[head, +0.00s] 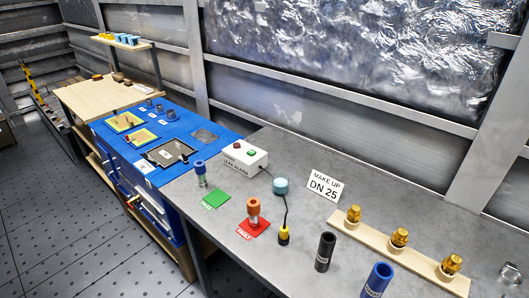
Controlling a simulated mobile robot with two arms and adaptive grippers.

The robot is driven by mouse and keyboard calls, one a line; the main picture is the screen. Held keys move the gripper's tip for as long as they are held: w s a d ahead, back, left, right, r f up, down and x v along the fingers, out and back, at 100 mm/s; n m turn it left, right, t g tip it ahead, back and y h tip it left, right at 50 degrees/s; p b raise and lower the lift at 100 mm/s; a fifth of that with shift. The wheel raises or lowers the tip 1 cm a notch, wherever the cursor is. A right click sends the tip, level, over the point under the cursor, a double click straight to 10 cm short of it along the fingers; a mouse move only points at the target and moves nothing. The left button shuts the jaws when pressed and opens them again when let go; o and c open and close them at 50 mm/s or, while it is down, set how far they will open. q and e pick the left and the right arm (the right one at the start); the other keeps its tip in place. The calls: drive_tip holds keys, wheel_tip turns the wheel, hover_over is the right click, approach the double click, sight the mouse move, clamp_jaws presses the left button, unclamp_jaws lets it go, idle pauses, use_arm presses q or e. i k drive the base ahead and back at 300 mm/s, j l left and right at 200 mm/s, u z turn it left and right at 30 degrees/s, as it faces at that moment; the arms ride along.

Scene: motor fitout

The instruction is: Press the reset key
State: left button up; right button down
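A white alarm box (243,160) stands on the grey bench in the head view. Its front label seems to read "LEAK ALARM". A red round part (237,145) and a green round part (251,153) sit on its top; I cannot read which is the reset key. A black cable runs from the box area to a yellow and black probe (284,235) on the bench. Neither of my grippers is in view, and nothing covers the top of the box.
Near the box are a blue-capped fitting (200,173), a green card (215,198), an orange-topped fitting (253,208) on a red card, a teal disc (280,186) and a "DN 25" sign (324,186). Brass fittings on a wooden strip (362,235) and dark and blue cylinders (377,281) stand right.

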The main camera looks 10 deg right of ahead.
sight(251, 152)
drive_tip(key=j+z, duration=0.45)
drive_tip(key=i+j+z, duration=0.1)
drive_tip(key=j+z, duration=0.2)
drive_tip(key=z, duration=0.2)
drive_tip(key=j, duration=0.5)
drive_tip(key=k+j+z, duration=0.15)
drive_tip(key=j, duration=0.8)
drive_tip(key=k+j+z, duration=0.15)
drive_tip(key=j, duration=0.35)
drive_tip(key=i, duration=0.05)
